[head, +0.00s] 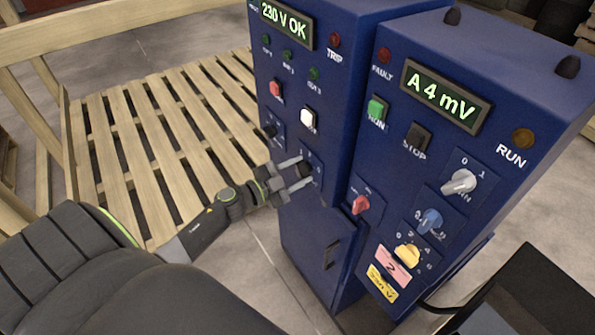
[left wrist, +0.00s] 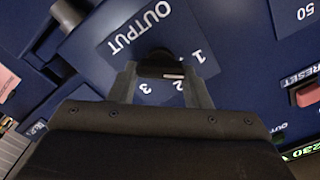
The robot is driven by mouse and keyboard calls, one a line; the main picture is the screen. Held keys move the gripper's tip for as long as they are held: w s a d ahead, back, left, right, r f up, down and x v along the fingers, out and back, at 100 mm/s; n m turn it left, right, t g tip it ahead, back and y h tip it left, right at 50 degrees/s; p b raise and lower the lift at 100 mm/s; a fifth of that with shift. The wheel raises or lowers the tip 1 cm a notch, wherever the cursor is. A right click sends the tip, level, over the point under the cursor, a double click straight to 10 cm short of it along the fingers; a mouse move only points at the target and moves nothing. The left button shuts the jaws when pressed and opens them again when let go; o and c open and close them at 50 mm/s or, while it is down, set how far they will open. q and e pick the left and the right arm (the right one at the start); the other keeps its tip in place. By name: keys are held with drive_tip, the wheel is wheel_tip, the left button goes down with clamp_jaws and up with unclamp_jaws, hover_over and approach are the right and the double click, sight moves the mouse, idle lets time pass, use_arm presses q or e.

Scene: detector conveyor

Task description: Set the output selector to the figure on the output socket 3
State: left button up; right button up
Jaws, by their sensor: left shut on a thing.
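The output selector is a dark knob (left wrist: 157,62) on a blue plate lettered OUTPUT, with the figures 1, 2 and 3 around it, seen turned over in the left wrist view. A pale mark shows on the knob's edge on the side of the 2; its exact setting is partly hidden. My left gripper (head: 303,172) is shut on the selector, one finger each side, on the front of the left blue cabinet (head: 303,125). It also shows in the left wrist view (left wrist: 160,82). No figure on an output socket 3 is readable. My right gripper is not in view.
The right blue cabinet (head: 480,130) carries buttons, several knobs and a display reading A 4 mV. A pink card (head: 392,267) marked 2 and a yellow card (head: 381,284) are low on it. A wooden pallet (head: 150,150) lies behind my left arm.

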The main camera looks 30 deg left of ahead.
use_arm(q)
drive_tip(key=m, duration=0.3)
drive_tip(key=shift+f+m, duration=0.1)
drive_tip(key=shift+m, duration=0.3)
drive_tip(key=m+b, duration=0.1)
drive_tip(key=m, duration=0.1)
drive_tip(key=shift+f+m, duration=0.1)
drive_tip(key=shift+m, duration=0.2)
drive_tip(key=m, duration=0.2)
drive_tip(key=m+b, duration=0.1)
drive_tip(key=m, duration=0.1)
drive_tip(key=m+b, duration=0.1)
drive_tip(key=m, duration=0.1)
drive_tip(key=shift+s+f, duration=0.1)
drive_tip(key=shift+f, duration=0.15)
drive_tip(key=m+b, duration=0.2)
drive_tip(key=m, duration=0.3)
drive_tip(key=shift+f+m+b, duration=0.15)
drive_tip(key=shift+m+b, duration=0.2)
drive_tip(key=shift+m, duration=0.05)
drive_tip(key=shift+m+b, duration=0.85)
drive_tip(key=shift+m, duration=1.05)
drive_tip(key=shift+a, duration=0.1)
drive_tip(key=o, duration=1)
